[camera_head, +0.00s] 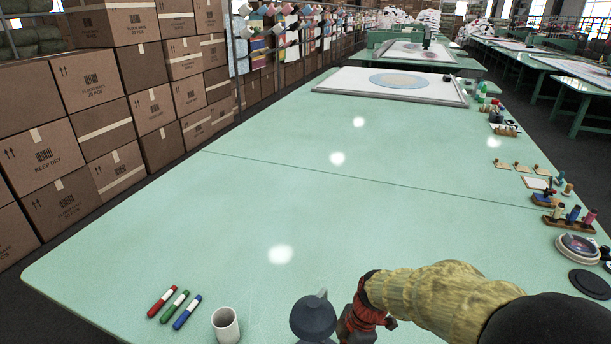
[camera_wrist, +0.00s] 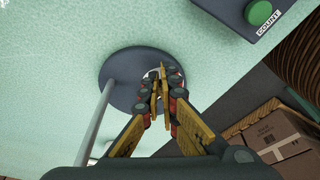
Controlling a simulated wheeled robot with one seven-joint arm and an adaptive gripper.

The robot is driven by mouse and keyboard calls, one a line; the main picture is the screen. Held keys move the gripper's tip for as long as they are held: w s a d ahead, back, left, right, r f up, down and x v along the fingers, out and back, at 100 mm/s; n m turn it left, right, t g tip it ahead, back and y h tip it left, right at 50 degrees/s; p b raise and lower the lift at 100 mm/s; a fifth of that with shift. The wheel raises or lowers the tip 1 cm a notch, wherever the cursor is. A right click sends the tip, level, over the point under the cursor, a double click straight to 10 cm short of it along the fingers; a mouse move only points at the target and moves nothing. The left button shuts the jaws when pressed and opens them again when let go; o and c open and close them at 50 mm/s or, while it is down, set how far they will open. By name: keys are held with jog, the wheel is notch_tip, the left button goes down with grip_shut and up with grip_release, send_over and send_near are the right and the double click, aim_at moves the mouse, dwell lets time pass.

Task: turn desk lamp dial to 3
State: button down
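The desk lamp's dark grey head (camera_head: 312,318) shows at the bottom edge of the head view. In the wrist view its round dark base (camera_wrist: 118,78) lies on the green table, with a pale post (camera_wrist: 98,125) rising from it. My gripper (camera_wrist: 160,78) points down at the base. Its two yellow-padded fingertips are close together with a narrow gap. A small pale edge of what looks like the dial (camera_wrist: 153,71) shows right at the tips. The fingers hide most of it, so its setting and any grip on it cannot be told.
A box with a green button (camera_wrist: 259,13) labelled COUNT is at the wrist view's top right. The table's middle is clear. Cartons (camera_head: 92,80) are stacked beyond its left edge.

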jog(key=shift+s+f+b, duration=0.35)
jog(key=shift+s+b, duration=0.3)
jog(key=shift+s, duration=0.25)
jog(key=shift+w+r, duration=0.1)
jog(key=shift+r, duration=0.1)
jog(key=shift+d, duration=0.15)
jog(key=shift+d, duration=0.25)
notch_tip(320, 180, up, 6)
jog(key=p, duration=0.3)
jog(key=shift+a+r, duration=0.1)
jog(key=shift+r, duration=0.05)
